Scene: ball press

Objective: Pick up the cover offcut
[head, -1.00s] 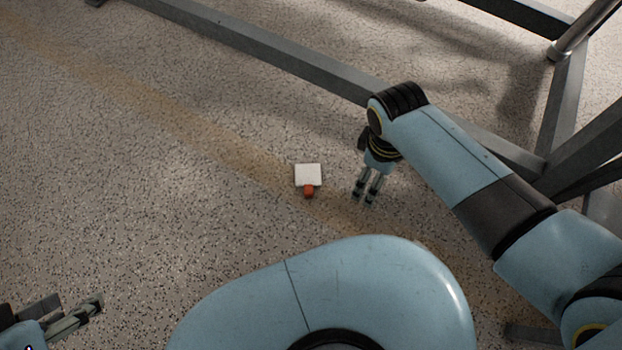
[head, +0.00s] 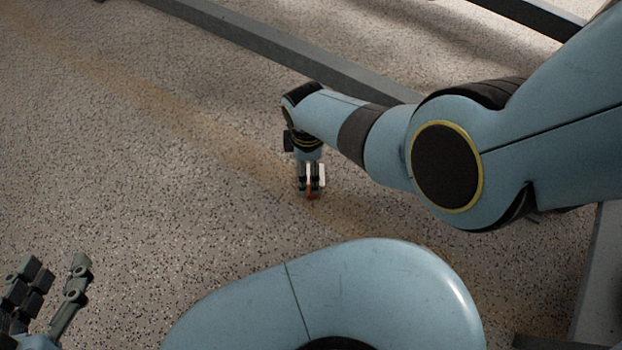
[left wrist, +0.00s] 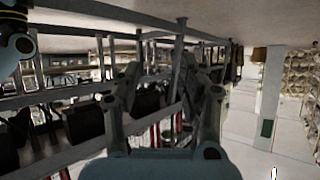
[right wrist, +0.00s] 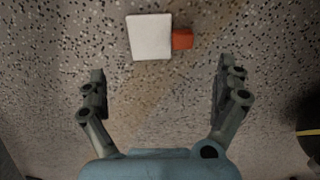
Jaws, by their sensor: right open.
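The cover offcut appears as a flat white square (right wrist: 150,36) with a small orange block (right wrist: 182,39) at one edge, lying on the speckled floor. My right gripper (right wrist: 160,70) is open and empty, pointing down; in the right wrist view the offcut lies beyond its fingertips, roughly between their lines. In the head view the right gripper (head: 309,187) hides most of the white square (head: 322,173), and part of the orange block (head: 311,196) shows at its fingertips. My left gripper (head: 57,268) is open and empty at the lower left, away from the offcut.
A grey metal beam (head: 250,43) runs along the floor behind the right arm. The floor (head: 150,190) around the offcut is clear. The left wrist view shows metal racks (left wrist: 80,110) and a pale post (left wrist: 270,95) in the distance.

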